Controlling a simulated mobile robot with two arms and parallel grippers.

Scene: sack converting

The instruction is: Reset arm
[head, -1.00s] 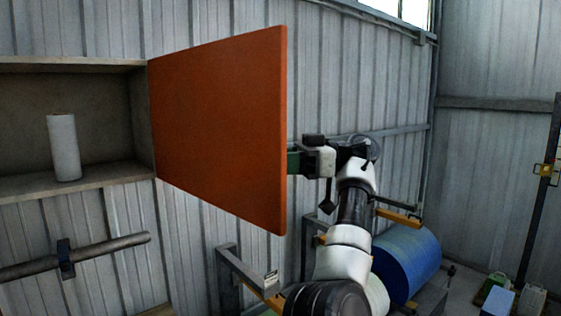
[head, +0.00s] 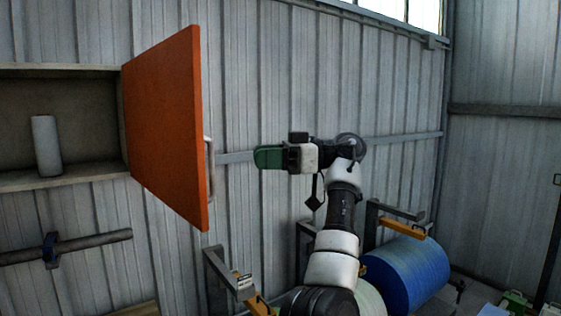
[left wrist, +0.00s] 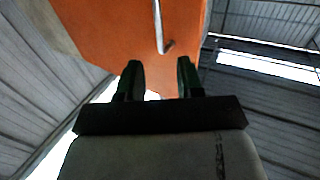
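My left gripper (head: 262,157), with green fingers, is in the middle of the head view, to the right of the orange cabinet door (head: 168,130). In the left wrist view, the two dark fingers of my left gripper (left wrist: 159,68) stand apart with nothing between them. The door's pale bar handle (head: 209,170) shows along its far side; in the left wrist view the handle (left wrist: 158,28) lies beyond the fingertips, apart from them. The door stands open. My right gripper is in neither view.
The open cabinet (head: 75,178) at the left holds an upright white roll (head: 46,145). Below it is a grey bar (head: 95,241) on the wall. Metal brackets with yellow arms and a large blue roll (head: 408,273) are near my arm at the lower right.

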